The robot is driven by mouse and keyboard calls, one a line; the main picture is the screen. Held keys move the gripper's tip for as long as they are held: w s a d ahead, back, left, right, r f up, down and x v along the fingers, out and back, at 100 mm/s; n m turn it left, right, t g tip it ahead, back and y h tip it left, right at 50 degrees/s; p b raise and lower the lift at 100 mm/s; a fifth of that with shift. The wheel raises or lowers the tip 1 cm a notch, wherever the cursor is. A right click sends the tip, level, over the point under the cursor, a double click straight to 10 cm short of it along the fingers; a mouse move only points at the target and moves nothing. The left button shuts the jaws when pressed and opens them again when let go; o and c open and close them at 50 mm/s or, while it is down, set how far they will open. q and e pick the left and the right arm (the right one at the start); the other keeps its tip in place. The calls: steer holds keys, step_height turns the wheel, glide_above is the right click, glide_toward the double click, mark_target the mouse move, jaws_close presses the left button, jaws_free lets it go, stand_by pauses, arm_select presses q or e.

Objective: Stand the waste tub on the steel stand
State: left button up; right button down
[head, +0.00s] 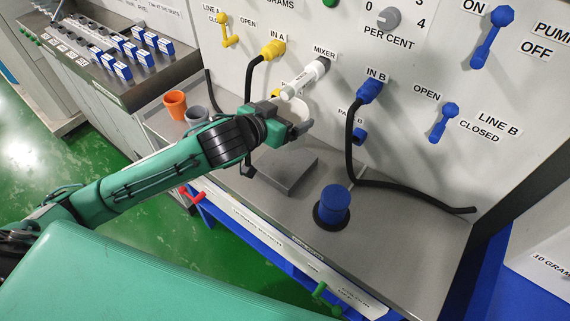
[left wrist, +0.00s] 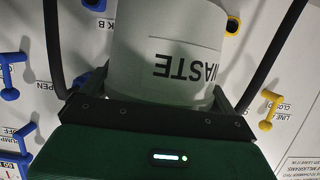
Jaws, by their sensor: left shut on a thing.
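The waste tub (left wrist: 165,50) is pale grey-white, and its label WASTE reads upside down in the left wrist view. My left gripper (head: 290,122) is shut on it, with a finger on each side. In the head view the tub is mostly hidden behind the gripper and the mixer spout, and only a pale part of it (head: 301,128) shows. The steel stand (head: 287,170) is a low grey block on the counter, below and just in front of the gripper. Its top looks bare. My right gripper is not in view.
A blue cylinder on a dark round base (head: 333,207) stands right of the stand. The white mixer spout (head: 305,78) juts out just above the gripper. Orange (head: 175,104) and grey (head: 196,115) cups stand left. A black hose (head: 352,150) hangs to the right.

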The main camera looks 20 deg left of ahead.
arm_select(q)
steer(key=shift+w+f, duration=0.1)
steer(key=shift+w, duration=0.05)
step_height(320, 180, down, 10)
steer(key=shift+r, duration=0.15)
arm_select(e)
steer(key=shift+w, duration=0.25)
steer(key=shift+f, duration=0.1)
arm_select(q)
steer(key=o, duration=0.8)
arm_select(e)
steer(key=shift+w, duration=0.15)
